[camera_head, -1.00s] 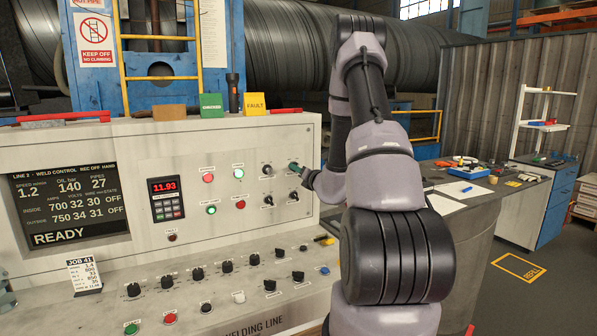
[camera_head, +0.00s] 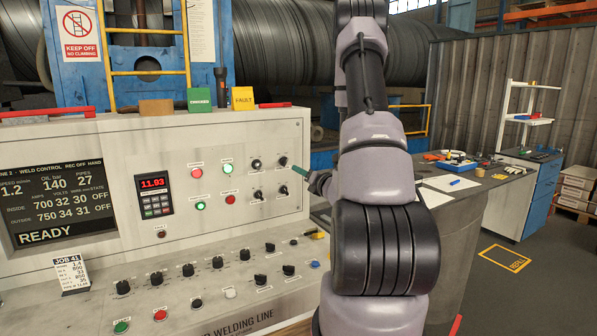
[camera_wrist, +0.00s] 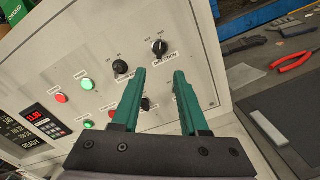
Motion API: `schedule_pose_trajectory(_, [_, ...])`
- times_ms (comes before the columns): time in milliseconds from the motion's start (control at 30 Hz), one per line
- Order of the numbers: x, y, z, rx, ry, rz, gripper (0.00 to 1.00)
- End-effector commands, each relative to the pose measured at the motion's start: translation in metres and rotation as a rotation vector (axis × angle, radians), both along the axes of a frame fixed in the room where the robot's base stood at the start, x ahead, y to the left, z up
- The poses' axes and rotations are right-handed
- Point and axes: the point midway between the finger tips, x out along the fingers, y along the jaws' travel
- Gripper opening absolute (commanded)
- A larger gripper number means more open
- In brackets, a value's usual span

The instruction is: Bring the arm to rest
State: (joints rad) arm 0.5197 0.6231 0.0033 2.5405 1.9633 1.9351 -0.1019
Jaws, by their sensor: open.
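My gripper (camera_wrist: 158,85) shows in the wrist view with two green fingers apart and nothing between them. It faces the upright front of the control panel (camera_wrist: 205,45), near its black rotary knobs (camera_wrist: 159,47), and looks clear of them.
The sloped console (camera_head: 215,275) with several knobs and buttons lies below the panel. A desk (camera_head: 470,205) with a blue tray (camera_head: 457,166) stands to the right. Red pliers (camera_wrist: 291,62) lie beyond the panel's edge. Open floor (camera_head: 480,290) shows at lower right.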

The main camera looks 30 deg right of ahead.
Motion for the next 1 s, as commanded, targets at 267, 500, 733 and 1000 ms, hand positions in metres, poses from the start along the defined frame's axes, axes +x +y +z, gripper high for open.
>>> schedule_pose_trajectory(267, [-0.001,0.0,0.0,0.0,0.0,0.0,0.44])
schedule_pose_trajectory(500, [0.0,0.001,0.001,-0.002,-0.002,0.006,0.44])
schedule_pose_trajectory(733, [0.002,0.071,0.052,-0.121,-0.059,0.27,0.44])
schedule_pose_trajectory(1000, [-0.075,0.227,0.13,-0.602,-0.187,0.919,0.44])
